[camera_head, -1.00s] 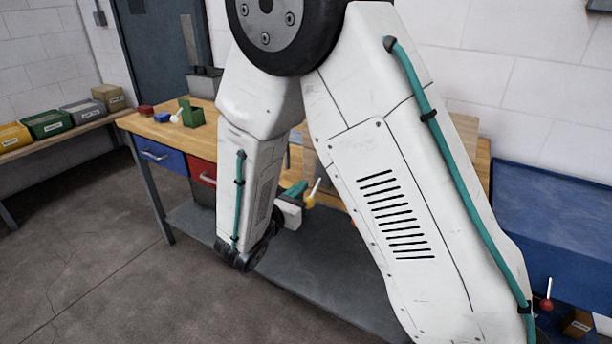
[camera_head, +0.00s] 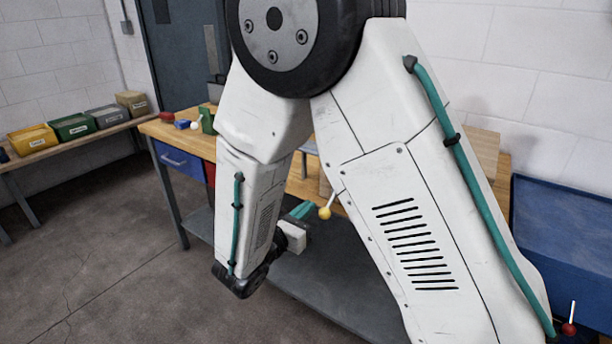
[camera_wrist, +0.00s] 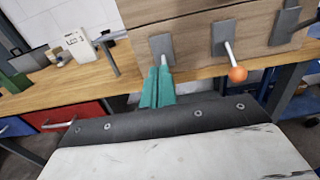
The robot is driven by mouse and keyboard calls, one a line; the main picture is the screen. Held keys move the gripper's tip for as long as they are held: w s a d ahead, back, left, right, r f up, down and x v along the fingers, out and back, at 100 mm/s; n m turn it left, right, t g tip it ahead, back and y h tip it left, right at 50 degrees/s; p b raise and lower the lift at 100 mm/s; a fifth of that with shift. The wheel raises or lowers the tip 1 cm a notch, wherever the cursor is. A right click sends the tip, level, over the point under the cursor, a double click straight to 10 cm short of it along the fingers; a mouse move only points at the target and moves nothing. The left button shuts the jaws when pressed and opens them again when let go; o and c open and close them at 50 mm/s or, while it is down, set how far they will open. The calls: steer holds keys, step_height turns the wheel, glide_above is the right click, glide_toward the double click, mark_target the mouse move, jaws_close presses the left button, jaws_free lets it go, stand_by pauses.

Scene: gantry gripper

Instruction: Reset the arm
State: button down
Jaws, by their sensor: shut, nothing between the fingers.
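My white arm is folded in front of the workbench (camera_head: 497,183), its upper link covering much of the head view. My gripper (camera_head: 302,210) is low, in front of the bench's front edge, partly hidden by the forearm. In the wrist view its teal fingers (camera_wrist: 158,88) are together and empty. They point toward a wooden box front (camera_wrist: 190,40) with grey metal plates. A lever with an orange-yellow ball (camera_wrist: 237,74) stands right of the fingers, apart from them in the picture. The lever's ball also shows in the head view (camera_head: 325,213).
A side bench with yellow (camera_head: 32,139), green (camera_head: 74,127) and grey bins stands at the left. A blue cabinet (camera_head: 565,235) with a red-knobbed lever (camera_head: 569,328) is at the right. The bench has blue (camera_head: 180,163) and red drawers. Floor at left is clear.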

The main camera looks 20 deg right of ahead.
steer(key=s+d+r+m+g+y, duration=0.15)
steer(key=s+d+m+g, duration=0.25)
steer(key=s+m+g, duration=0.4)
steer(key=s+d+r+m+g+y, duration=0.1)
steer(key=s+d+m+g+y, duration=0.3)
steer(key=s+m, duration=0.4)
steer(key=s+a+r+m+t+y, duration=0.1)
steer(key=s+r+m+t+y, duration=0.1)
steer(key=s+r+m+y, duration=0.7)
steer(key=shift+s+a+r+t, duration=0.15)
steer(key=shift+s+r+t, duration=0.35)
steer(key=shift+s, duration=0.7)
